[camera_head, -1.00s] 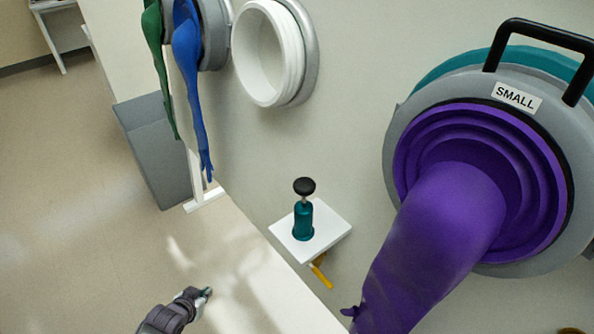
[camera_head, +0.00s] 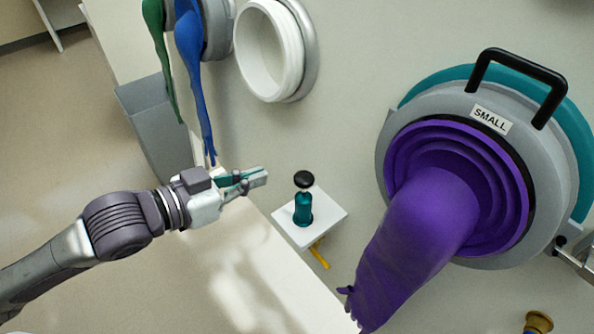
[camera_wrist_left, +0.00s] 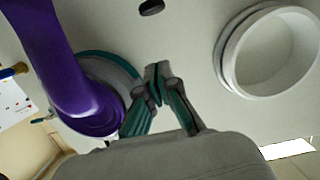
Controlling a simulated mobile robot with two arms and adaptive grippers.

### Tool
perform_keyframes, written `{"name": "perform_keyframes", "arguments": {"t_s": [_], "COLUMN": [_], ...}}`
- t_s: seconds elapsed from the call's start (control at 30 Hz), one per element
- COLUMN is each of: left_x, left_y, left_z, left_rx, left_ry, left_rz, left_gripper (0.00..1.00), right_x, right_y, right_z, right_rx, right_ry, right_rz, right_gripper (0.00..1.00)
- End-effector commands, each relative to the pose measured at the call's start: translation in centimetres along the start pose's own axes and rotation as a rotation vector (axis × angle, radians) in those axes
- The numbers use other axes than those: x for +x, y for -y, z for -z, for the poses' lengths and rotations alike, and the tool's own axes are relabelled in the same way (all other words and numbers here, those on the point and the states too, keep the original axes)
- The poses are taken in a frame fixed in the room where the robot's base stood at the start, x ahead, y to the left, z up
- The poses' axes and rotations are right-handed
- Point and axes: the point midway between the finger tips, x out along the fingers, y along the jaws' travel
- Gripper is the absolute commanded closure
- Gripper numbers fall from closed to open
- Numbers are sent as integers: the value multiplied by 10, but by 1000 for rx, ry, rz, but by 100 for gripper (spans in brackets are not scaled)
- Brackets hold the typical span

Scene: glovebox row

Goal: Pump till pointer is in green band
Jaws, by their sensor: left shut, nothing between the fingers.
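The hand pump (camera_head: 302,208) has a teal body and a black round knob (camera_head: 304,180) on top. It stands upright on a small white shelf (camera_head: 325,228). My left gripper (camera_head: 260,177) reaches in from the left, fingers together and empty, a little left of the knob and apart from it in the head view. In the left wrist view my left gripper (camera_wrist_left: 157,85) shows shut fingers; a black oval (camera_wrist_left: 150,7) at the top edge looks like the pump knob. I cannot make out a gauge pointer or green band. My right gripper is not in view.
A purple glove (camera_head: 405,245) hangs from the large grey port ring labelled SMALL, right of the pump. Blue (camera_head: 194,80) and green gloves and an open white port (camera_head: 265,55) are above. A yellow piece (camera_head: 319,257) hangs under the shelf. A grey bin (camera_head: 160,135) stands left.

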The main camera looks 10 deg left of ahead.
Motion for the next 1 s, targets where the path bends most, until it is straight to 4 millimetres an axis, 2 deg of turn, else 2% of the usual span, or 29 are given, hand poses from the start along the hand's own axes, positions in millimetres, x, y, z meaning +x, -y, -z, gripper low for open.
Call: {"name": "perform_keyframes", "arguments": {"t_s": [0.27, 0.43, 0.57, 0.9, 1.0], "left_x": [0, 10, 30, 103, 105], "left_y": [0, 2, 0, 0, 1], "left_z": [0, 2, 4, 4, -18], "left_rx": [0, -3, -3, -2, -2], "left_ry": [0, -3, -5, -1, 5], "left_rz": [1, 3, 0, 0, 2], "left_gripper": [100, 100, 100, 100, 100], "right_x": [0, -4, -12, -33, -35], "right_y": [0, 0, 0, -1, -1], "right_z": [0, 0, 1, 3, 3], "right_rx": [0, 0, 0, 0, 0], "right_ry": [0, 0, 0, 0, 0], "right_rz": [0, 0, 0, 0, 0], "right_gripper": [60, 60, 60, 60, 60]}}
